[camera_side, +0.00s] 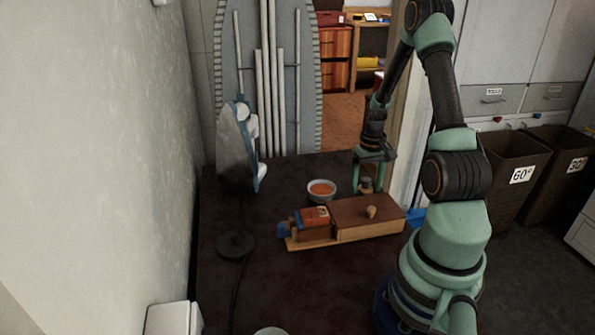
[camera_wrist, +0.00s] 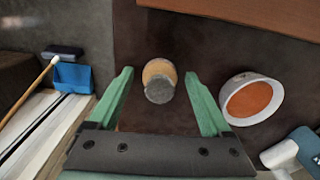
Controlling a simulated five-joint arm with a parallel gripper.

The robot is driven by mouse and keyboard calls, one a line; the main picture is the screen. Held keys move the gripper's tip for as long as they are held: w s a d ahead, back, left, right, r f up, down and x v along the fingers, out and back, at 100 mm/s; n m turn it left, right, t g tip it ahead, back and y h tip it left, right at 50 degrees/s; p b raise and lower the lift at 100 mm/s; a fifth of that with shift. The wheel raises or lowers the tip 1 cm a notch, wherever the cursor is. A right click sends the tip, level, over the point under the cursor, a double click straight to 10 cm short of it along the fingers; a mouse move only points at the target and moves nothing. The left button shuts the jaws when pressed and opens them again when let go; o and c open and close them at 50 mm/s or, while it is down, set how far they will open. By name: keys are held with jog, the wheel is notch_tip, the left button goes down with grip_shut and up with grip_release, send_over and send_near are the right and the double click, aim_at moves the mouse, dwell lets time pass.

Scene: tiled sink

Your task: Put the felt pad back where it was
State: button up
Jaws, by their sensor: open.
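A small round piece with a grey disc-shaped end and a tan, wood-like body, likely the felt pad (camera_wrist: 159,91), stands on the dark tabletop. It also shows in the side view (camera_side: 366,187), behind the wooden box. My gripper (camera_wrist: 159,73) is open, with one green finger on each side of the piece and visible gaps between. In the side view my gripper (camera_side: 373,180) points down over it. I cannot tell how far the fingertips are above the table.
A white bowl with orange contents (camera_wrist: 251,99) stands beside the piece; it also shows in the side view (camera_side: 322,188). An iron-like object (camera_side: 237,150) stands left.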

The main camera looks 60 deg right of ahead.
aim_at(367, 179)
notch_tip(367, 179, up, 12)
jog(key=w+a+r+n+t+h, duration=0.1)
jog(key=w+a+r+n, duration=0.1)
jog(key=w+a+r, duration=0.45)
jog(key=w+a+r+n+t, duration=0.1)
jog(key=a+r+n, duration=0.15)
jog(key=a, duration=0.65)
jog(key=s+a+r+n+t, duration=0.1)
jog(key=a+n, duration=0.1)
jog(key=a, duration=0.6)
jog(key=s+a+r+n+t+y, duration=0.1)
jog(key=a+r+n+t, duration=0.1)
jog(key=a, duration=0.6)
jog(key=shift+s+a+r+t, duration=0.2)
jog(key=shift+s+r+t, duration=0.05)
jog(key=shift+s+t, duration=0.1)
